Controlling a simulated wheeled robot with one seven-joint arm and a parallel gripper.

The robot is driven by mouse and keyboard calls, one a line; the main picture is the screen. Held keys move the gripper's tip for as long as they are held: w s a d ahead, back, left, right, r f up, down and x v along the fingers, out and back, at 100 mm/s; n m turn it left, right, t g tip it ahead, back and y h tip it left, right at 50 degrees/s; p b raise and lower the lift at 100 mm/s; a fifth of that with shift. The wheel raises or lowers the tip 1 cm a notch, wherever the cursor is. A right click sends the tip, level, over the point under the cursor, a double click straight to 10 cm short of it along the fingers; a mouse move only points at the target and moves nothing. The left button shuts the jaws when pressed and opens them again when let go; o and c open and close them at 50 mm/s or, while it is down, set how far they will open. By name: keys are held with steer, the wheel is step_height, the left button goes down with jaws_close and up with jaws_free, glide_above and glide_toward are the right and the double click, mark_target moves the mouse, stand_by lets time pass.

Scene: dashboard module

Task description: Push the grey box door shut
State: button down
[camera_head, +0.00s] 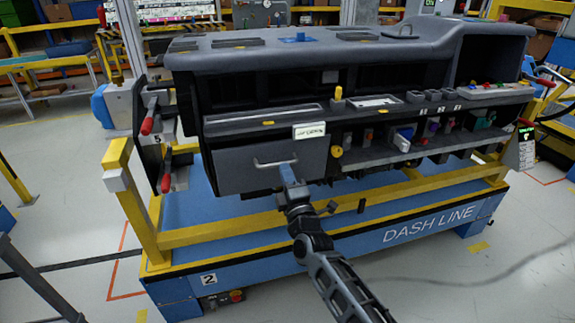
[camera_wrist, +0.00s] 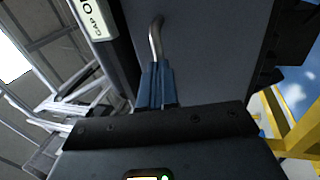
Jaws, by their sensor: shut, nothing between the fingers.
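The grey box door (camera_head: 238,172) is a flat panel at the lower left of the dashboard, with a pale bar handle (camera_head: 274,163) near its upper middle. How far it stands open is hard to tell. My gripper (camera_head: 286,171) is shut and empty, in front of the door by the right end of the handle. In the wrist view, the blue fingertips of my gripper (camera_wrist: 159,72) are together just below the curved end of the handle (camera_wrist: 155,40). The door surface (camera_wrist: 210,50) fills the middle there. I cannot tell whether the fingertips touch the handle or door.
The dashboard (camera_head: 300,52) rests on a yellow and blue stand (camera_head: 330,228). A white label (camera_head: 309,131) sits above the door's right corner. Red-handled clamps (camera_head: 166,180) stand left of the door. A shelf with several small coloured parts (camera_head: 430,145) lies to the right.

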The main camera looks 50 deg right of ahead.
steer(key=shift+w+d+r+p, duration=0.3)
steer(key=shift+w+r+p, duration=0.2)
steer(key=shift+p, duration=0.4)
steer(key=shift+w+d+r, duration=0.1)
steer(key=shift+w+r, duration=0.05)
steer(key=shift+r, duration=0.15)
steer(key=shift+f, duration=0.1)
